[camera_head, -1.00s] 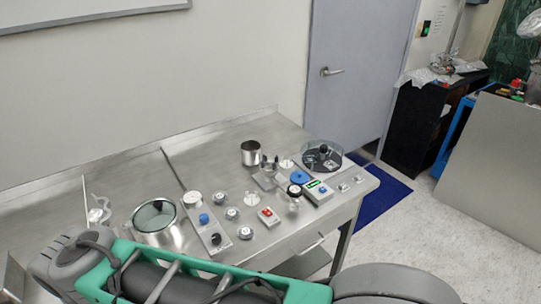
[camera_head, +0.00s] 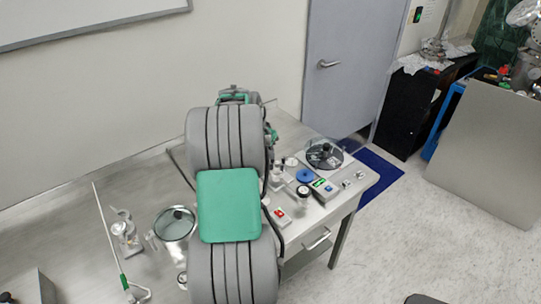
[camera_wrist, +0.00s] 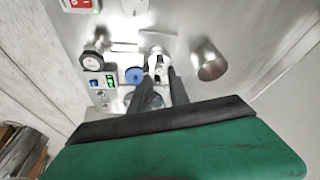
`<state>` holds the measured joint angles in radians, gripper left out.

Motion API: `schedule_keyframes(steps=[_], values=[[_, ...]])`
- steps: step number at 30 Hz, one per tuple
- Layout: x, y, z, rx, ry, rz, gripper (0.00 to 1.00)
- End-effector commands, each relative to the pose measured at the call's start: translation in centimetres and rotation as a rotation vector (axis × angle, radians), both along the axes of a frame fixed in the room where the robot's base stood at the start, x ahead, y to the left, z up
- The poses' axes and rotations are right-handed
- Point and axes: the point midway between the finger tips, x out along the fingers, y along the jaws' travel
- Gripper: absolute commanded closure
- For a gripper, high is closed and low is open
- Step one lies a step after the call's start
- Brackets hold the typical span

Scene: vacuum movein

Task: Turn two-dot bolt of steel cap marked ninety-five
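In the wrist view the two dark fingers of my gripper (camera_wrist: 164,78) stand apart, with a gap between them. A small shiny fitting (camera_wrist: 155,58) shows near and between the fingertips; I cannot tell whether they touch it. No marking of ninety-five and no two-dot bolt can be read in any view, so I cannot tell which part is the steel cap. An open steel cup (camera_wrist: 208,62) stands to the right of the fingers. In the head view my arm covers the middle of the bench, and my fingertips are hidden.
The steel bench (camera_head: 75,190) carries a round glass-topped vessel (camera_head: 175,223), a clear round chamber (camera_head: 324,154), a blue disc (camera_head: 305,176), a box with a green display (camera_head: 324,188) and a red switch box (camera_head: 280,215).

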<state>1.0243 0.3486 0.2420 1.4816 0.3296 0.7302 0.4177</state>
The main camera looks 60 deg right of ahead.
Motion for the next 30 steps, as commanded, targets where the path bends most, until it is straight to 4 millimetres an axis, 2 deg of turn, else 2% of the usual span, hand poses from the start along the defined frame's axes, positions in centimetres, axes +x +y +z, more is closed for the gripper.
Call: schedule_keyframes(steps=[9,13,22,30], values=[[-0.2,-2.0,-5.0,0.003,0.002,0.002,0.78],[-0.3,-2.6,-6.5,0.001,0.000,0.003,0.78],[-0.2,-2.8,-7.0,0.000,0.000,0.004,0.79],[-0.2,-2.7,-7.0,0.000,0.000,0.005,1.00]])
